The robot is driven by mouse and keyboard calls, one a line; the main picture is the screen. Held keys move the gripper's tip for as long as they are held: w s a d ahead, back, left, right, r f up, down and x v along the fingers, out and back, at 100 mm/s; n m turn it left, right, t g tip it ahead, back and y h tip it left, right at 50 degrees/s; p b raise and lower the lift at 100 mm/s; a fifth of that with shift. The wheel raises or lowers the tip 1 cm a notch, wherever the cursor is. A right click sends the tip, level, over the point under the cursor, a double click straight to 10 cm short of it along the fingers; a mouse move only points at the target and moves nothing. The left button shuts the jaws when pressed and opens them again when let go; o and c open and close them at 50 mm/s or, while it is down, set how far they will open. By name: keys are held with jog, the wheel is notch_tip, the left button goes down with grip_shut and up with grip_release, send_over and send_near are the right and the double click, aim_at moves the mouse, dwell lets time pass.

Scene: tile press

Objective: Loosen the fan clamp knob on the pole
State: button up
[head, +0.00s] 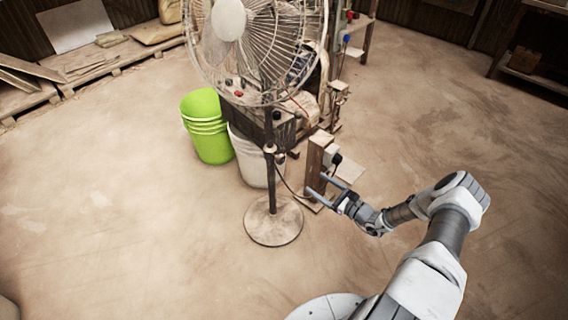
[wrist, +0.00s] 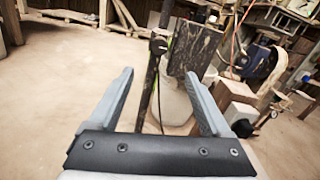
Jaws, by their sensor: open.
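The pedestal fan (head: 228,20) stands upright on a round base (head: 273,222). Its dark pole (head: 270,185) carries a clamp collar (head: 270,149) partway up. A small dark knob (head: 280,158) shows at the collar's right side. My gripper (head: 315,183) is open and empty, right of the pole and lower than the collar, apart from both. In the wrist view the pole (wrist: 150,85) appears between the open fingers, farther off. A dark round knob (wrist: 158,45) shows near its upper part, above the level of the fingertips.
A green bucket (head: 208,130) and a white bucket (head: 248,160) stand behind the pole. A wooden post with a black fitting (head: 317,152) stands close behind my gripper. A cable hangs near the pole. The floor in front and left is clear.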

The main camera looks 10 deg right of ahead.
aim_at(282, 160)
jog(key=b+x, duration=0.4)
jog(key=x, duration=1.1)
jog(key=shift+f, duration=0.15)
jog(key=shift+w+a+b, duration=0.35)
jog(key=shift+w+a, duration=0.1)
jog(key=shift+w, duration=0.15)
jog(key=shift+c, duration=0.4)
grip_shut()
